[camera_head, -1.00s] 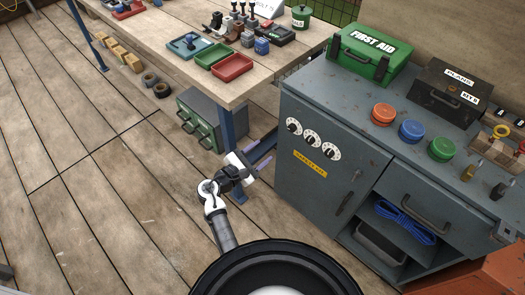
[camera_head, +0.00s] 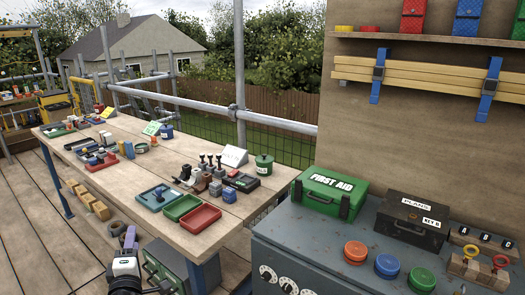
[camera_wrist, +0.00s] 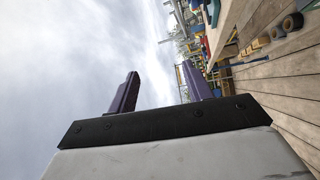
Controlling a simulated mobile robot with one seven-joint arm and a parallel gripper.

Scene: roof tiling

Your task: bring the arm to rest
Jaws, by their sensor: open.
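My gripper (camera_head: 129,238) shows at the lower left in the head view, its purple fingers pointing up and away beside the long wooden table (camera_head: 215,228). In the wrist view my gripper (camera_wrist: 162,88) is open, with two dark purple fingers well apart. Nothing is between them; mostly cloudy sky lies behind. The rest of my arm is largely out of the head view.
A blue-grey cabinet (camera_head: 330,262) stands at the right, carrying a green first aid box (camera_head: 329,194), a dark plans box (camera_head: 411,220) and coloured round lids. A green drawer unit (camera_head: 165,270) is under the table. Wooden blocks (camera_head: 90,202) lie on the floor.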

